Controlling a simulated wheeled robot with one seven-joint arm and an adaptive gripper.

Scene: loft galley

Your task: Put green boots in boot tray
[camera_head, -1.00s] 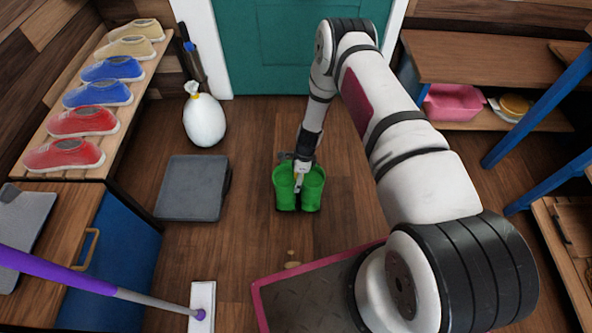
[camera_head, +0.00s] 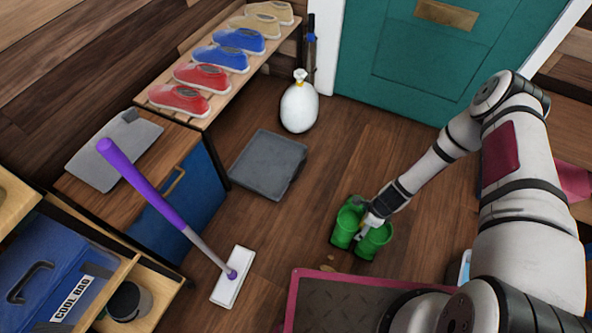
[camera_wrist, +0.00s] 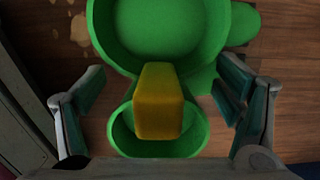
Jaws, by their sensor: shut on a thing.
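The pair of green boots (camera_head: 360,229) is at my gripper (camera_head: 368,222), right of centre in the head view. They are upright, and I cannot tell whether they touch the floor. In the wrist view the boots (camera_wrist: 155,30) show their round openings from above, with a yellow block (camera_wrist: 158,100) between them. My gripper (camera_wrist: 160,108) has one finger on each side of this block and is shut on the boots; the contact itself is not clear. The boot tray (camera_head: 268,163), flat and dark grey, lies empty on the floor, left of and beyond the boots.
A white sack (camera_head: 299,107) stands behind the tray. A shoe bench (camera_head: 205,112) and blue cabinet (camera_head: 190,205) are on the left. A purple-handled mop (camera_head: 150,187) leans there, its white head (camera_head: 233,278) on the floor. Bare floor lies between boots and tray.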

